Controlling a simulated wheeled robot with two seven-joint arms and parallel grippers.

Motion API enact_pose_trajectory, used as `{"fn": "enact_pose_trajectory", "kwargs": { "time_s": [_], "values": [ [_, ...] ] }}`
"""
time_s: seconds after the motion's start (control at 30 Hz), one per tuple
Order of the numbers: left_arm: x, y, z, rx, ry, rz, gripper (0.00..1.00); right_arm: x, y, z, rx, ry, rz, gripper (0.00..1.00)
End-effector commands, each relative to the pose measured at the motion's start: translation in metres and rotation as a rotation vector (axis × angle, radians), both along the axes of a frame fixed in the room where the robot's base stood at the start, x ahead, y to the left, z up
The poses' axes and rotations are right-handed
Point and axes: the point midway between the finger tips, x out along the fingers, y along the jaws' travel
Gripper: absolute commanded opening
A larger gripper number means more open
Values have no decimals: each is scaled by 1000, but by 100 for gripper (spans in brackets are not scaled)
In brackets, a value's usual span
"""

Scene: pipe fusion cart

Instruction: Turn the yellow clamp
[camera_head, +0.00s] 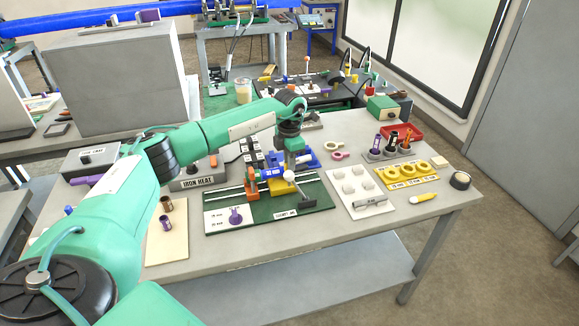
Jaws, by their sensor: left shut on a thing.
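The pipe fixture stands on a green board (226,199) in the middle of the table, with orange and blue blocks on it. My left gripper (291,168) reaches down from above onto the fixture at the clamp. It is shut on a part there, seemingly the clamp; the fingers hide most of the contact. A white ball knob (289,176) and a grey lever (304,195) sit just below the fingertips. My right gripper is not in view.
Left of the board are a tan mat (167,246) with small cylinders and a heater box (196,180). To the right are a white tray (362,209), a yellow ring holder (412,183) and a red bin (402,131).

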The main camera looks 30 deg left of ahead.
Motion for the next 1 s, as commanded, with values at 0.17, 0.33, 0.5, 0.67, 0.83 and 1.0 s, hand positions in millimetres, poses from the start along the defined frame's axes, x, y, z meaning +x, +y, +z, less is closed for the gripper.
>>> {"fn": "enact_pose_trajectory", "kwargs": {
  "time_s": [0.17, 0.33, 0.5, 0.67, 0.83, 1.0],
  "values": [
    [1, 1, 0, 0, -4, -94, 0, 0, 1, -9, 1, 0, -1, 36],
    [1, 1, 1, 0, -4, -150, 0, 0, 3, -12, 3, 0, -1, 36],
    [1, 1, 1, 0, -4, -175, 0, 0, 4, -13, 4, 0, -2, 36],
    [1, 0, 2, -1, -4, -182, 0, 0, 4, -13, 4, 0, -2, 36],
    [1, 1, 2, -1, -4, -182, 0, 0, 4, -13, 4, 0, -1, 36],
    [1, 0, 2, 0, -4, -181, 30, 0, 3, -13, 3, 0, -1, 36]
  ]
}}
